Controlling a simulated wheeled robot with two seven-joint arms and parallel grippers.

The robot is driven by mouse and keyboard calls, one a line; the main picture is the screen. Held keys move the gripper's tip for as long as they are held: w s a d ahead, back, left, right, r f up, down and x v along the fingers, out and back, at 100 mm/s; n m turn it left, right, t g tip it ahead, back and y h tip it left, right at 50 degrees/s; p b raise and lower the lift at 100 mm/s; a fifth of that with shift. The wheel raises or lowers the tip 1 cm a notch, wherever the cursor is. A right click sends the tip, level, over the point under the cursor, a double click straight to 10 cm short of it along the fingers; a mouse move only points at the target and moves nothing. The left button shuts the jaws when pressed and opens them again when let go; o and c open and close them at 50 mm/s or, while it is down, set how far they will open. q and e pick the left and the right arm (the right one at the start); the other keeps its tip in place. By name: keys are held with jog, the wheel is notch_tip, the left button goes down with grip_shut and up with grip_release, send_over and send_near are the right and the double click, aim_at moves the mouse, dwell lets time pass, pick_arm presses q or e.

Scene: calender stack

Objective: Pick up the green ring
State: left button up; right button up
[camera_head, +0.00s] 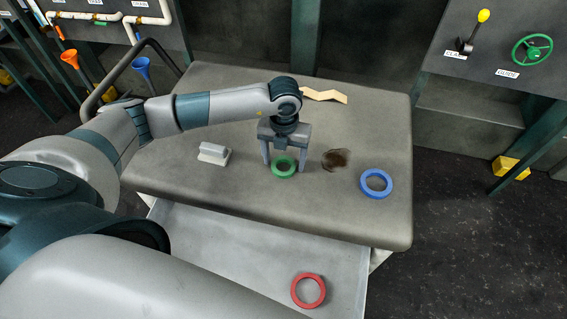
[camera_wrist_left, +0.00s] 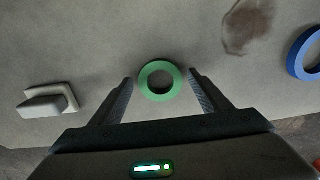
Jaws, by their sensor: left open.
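The green ring (camera_head: 284,167) lies flat on the grey table top. My left gripper (camera_head: 286,163) is open above it, pointing down. In the left wrist view the green ring (camera_wrist_left: 160,64) shows between and just beyond the two fingertips of the left gripper (camera_wrist_left: 160,80), with a gap on each side. I cannot tell how high the fingertips are above the table. My right gripper is not in view.
A blue ring (camera_head: 376,198) lies right on the table (camera_head: 240,95), past a dark stain (camera_head: 336,159). A zigzag tan piece (camera_head: 325,95) lies behind. A red ring (camera_head: 308,290) lies on the lower grey surface in front.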

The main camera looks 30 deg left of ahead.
pick_arm(q)
jog(key=shift+f, duration=0.2)
dwell(0.3)
jog(key=c, duration=1.1)
jog(key=shift+c, duration=0.3)
jog(key=shift+r, duration=0.15)
